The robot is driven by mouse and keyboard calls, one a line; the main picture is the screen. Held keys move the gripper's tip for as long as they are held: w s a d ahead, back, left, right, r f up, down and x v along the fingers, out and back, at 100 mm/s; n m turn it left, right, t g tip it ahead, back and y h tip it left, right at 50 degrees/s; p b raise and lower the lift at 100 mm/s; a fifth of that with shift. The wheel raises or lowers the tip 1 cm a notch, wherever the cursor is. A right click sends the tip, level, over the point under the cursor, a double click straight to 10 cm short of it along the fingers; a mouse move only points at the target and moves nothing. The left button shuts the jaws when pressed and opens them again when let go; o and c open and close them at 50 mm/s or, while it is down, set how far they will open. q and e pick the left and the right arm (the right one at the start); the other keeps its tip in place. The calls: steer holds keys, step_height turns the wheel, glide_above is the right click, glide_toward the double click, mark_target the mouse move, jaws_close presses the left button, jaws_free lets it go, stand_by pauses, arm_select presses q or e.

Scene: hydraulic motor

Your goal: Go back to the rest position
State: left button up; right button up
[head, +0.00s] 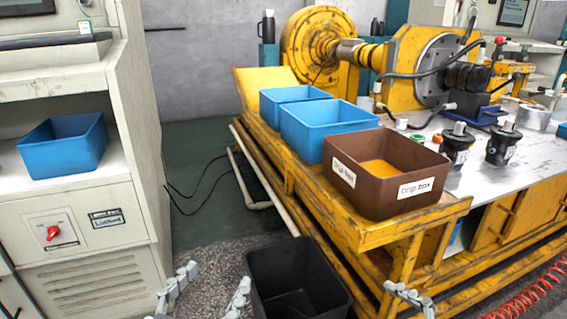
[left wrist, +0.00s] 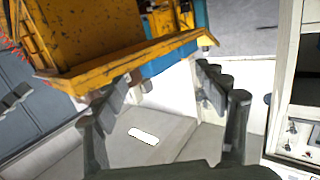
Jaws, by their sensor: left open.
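My left gripper (head: 208,285) is at the bottom of the head view, left of the black bin. Its two fingers are spread apart with nothing between them. In the left wrist view the fingers (left wrist: 168,82) are also spread and empty, with a yellow table edge behind them. A few grey parts of my right gripper (head: 408,296) show at the bottom right of the head view, in front of the yellow bench. Most of it is cut off by the frame, so its opening and anything in it cannot be made out.
The yellow bench (head: 375,237) carries a brown drop box (head: 373,205), two blue bins (head: 326,134) and black motors (head: 503,147). A black bin (head: 335,301) stands on the floor. A white cabinet (head: 135,170) with a blue bin (head: 64,160) is on the left. Floor between them is open.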

steer(key=w+a+r+m+t+h, duration=0.25)
steer(key=r+m, duration=0.25)
steer(key=m, duration=0.3)
arm_select(q)
steer(key=s+a+f+g+y+p, duration=0.1)
steer(key=a+f+g+y+p, duration=0.35)
steer(key=f, duration=0.85)
arm_select(e)
steer(key=d+f+g+h, duration=0.3)
steer(key=d+f+g, duration=0.25)
steer(key=f, duration=0.75)
arm_select(q)
steer(key=s+a+f+n+g+y+p, duration=0.1)
steer(key=s+a+f+n+g+p, duration=0.1)
steer(key=s+a+f+g+p, duration=0.3)
steer(key=s+a+f+g, duration=0.3)
steer(key=s+a+f, duration=0.3)
steer(key=f, duration=0.1)
steer(key=shift+s+a, duration=0.2)
steer(key=shift+a, duration=0.05)
arm_select(e)
steer(key=s+d+f+m+g+h, duration=0.1)
steer(key=s+d+f+g+h, duration=0.1)
steer(key=s+d+f+g, duration=0.4)
steer(key=s+d+f, duration=0.4)
steer(key=s+f, duration=0.1)
steer(key=f, duration=0.1)
steer(key=shift+s+d+m+g, duration=0.3)
steer(key=shift+s+d+m, duration=0.05)
steer(key=shift+s+m, duration=0.05)
